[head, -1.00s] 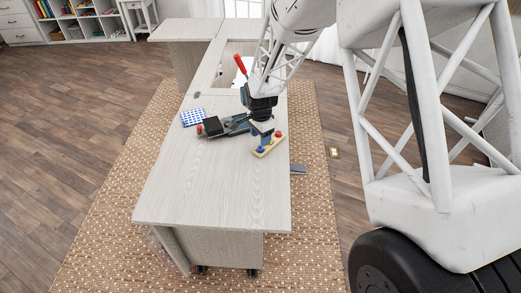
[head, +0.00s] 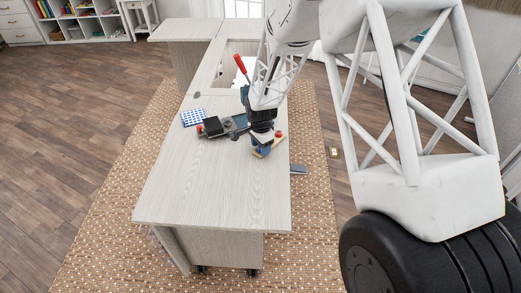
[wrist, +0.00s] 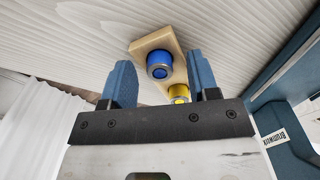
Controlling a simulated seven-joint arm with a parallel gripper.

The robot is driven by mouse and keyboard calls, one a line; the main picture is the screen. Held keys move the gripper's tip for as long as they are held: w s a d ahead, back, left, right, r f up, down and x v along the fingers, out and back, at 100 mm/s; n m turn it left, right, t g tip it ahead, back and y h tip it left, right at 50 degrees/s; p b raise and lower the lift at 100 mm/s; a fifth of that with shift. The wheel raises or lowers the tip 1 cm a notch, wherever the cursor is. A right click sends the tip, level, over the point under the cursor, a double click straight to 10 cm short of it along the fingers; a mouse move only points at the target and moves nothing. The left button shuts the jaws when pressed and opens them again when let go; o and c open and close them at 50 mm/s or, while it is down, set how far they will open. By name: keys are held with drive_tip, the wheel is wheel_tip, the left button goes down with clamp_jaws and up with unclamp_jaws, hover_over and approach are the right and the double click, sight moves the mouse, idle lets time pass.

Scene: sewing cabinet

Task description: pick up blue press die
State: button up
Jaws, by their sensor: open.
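The blue press die (wrist: 159,66) is a short blue cylinder with a grey metal ring. It sits at one end of a light wooden holder (wrist: 150,40) on the table. My gripper (wrist: 160,60) is open, and in the wrist view its two blue fingers appear on either side of the blue die, without visible contact. In the head view my gripper (head: 263,143) is over the holder (head: 271,150) and hides most of it, including much of the blue die.
A yellow die (wrist: 179,91) sits beside the blue one, and a red die (head: 278,134) is at the holder's far end. A blue press with a red handle (head: 240,64) stands close behind. A blue-and-white blister-like sheet (head: 193,117) lies left. The table's near part (head: 210,190) is clear.

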clamp_jaws()
idle(0.4)
drive_tip(key=shift+r, duration=0.1)
drive_tip(key=shift+r, duration=1.5)
drive_tip(key=shift+s+r, duration=0.2)
drive_tip(key=s+d, duration=0.1)
drive_tip(key=s, duration=0.4)
drive_tip(key=s+d+r, duration=0.1)
drive_tip(key=s+d, duration=0.1)
drive_tip(key=s, duration=0.3)
drive_tip(key=s+d, duration=0.1)
drive_tip(key=s, duration=0.4)
drive_tip(key=shift+d+r, duration=0.25)
drive_tip(key=shift+d, duration=0.1)
